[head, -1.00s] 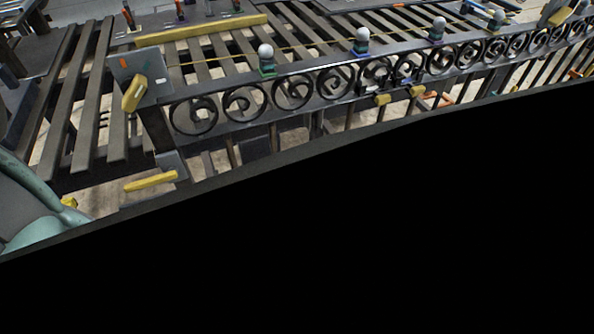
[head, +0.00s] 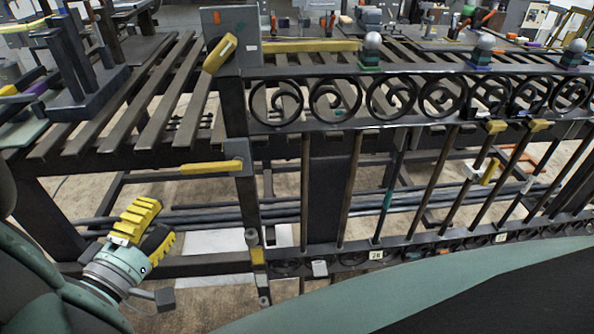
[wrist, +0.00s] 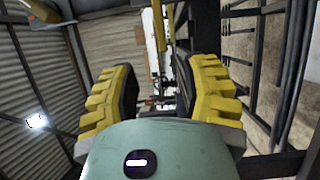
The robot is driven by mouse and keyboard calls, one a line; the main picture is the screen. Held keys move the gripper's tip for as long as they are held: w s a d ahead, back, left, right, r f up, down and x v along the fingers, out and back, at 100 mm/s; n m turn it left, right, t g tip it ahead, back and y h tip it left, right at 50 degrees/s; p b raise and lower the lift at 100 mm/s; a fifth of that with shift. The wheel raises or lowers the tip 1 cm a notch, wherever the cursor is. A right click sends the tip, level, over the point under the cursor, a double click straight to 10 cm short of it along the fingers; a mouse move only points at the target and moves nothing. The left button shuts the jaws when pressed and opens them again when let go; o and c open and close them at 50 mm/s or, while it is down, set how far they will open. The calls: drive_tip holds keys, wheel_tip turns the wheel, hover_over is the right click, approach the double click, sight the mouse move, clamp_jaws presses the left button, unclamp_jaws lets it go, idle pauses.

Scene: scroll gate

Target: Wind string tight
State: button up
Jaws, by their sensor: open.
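The scroll gate (head: 340,98) stands across the head view, with a row of dark scrolls under its top rail. A grey plate (head: 232,20) with a tilted yellow handle (head: 219,54) stands at its upper left corner. A lower yellow lever (head: 212,168) sticks out left from the gate post (head: 246,190). I cannot clearly make out the string now. My gripper (head: 152,226) is open and empty, below and left of the lower lever and apart from it. In the wrist view, my gripper's (wrist: 162,85) yellow-ridged fingers stand apart with nothing gripped between them.
Round-topped finials (head: 372,48) line the top rail. A slatted bench (head: 150,105) lies behind and left of the gate. Small yellow blocks (head: 495,126) stick out at the right of the gate. Dark horizontal bars (head: 205,215) run behind my gripper.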

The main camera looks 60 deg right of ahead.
sight(198, 171)
drive_tip(key=p+x, duration=0.3)
drive_tip(key=x, duration=0.9)
drive_tip(key=shift+d, duration=0.2)
drive_tip(key=shift+w+d, duration=0.2)
drive_tip(key=shift+d, duration=0.45)
drive_tip(key=shift+o, duration=0.4)
drive_tip(key=shift+a, duration=0.1)
clamp_jaws()
